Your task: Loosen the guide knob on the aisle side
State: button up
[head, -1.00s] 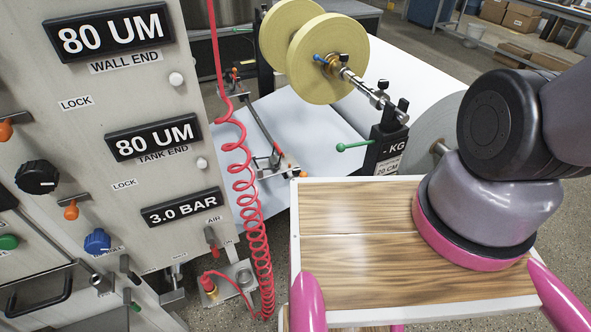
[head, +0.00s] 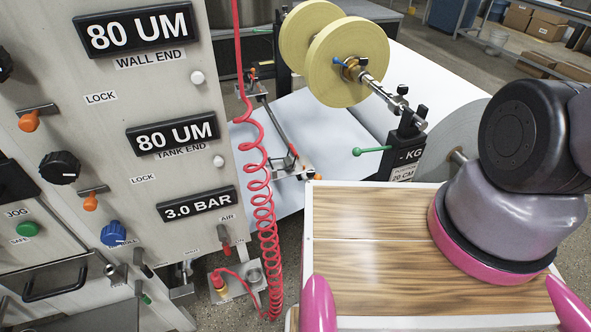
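A dark guide bar (head: 272,124) stands over the white paper web, just right of the machine panel. An orange-tipped knob (head: 293,150) sits at its near end, on a small metal bracket. Another orange-tipped knob (head: 252,72) is at the far end, close to the panel edge. No label shows which end is the aisle side, and both knobs are too small to tell whether they are tight. My arm is at the right, over a wood-topped surface, well apart from both knobs.
The machine panel (head: 110,200) with knobs and displays fills the left. A red coiled hose (head: 264,200) hangs in front of the guide. Yellow tape rolls (head: 345,65) on a shaft and a green-handled stand (head: 395,150) stand behind. The wood-topped surface (head: 375,215) lies at the front right.

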aim_at(310, 174)
jog(key=k+j+u, duration=0.15)
jog(key=j+u, duration=0.2)
jog(key=k+j+u, duration=0.1)
jog(key=j+u, duration=0.25)
jog(key=l, duration=0.1)
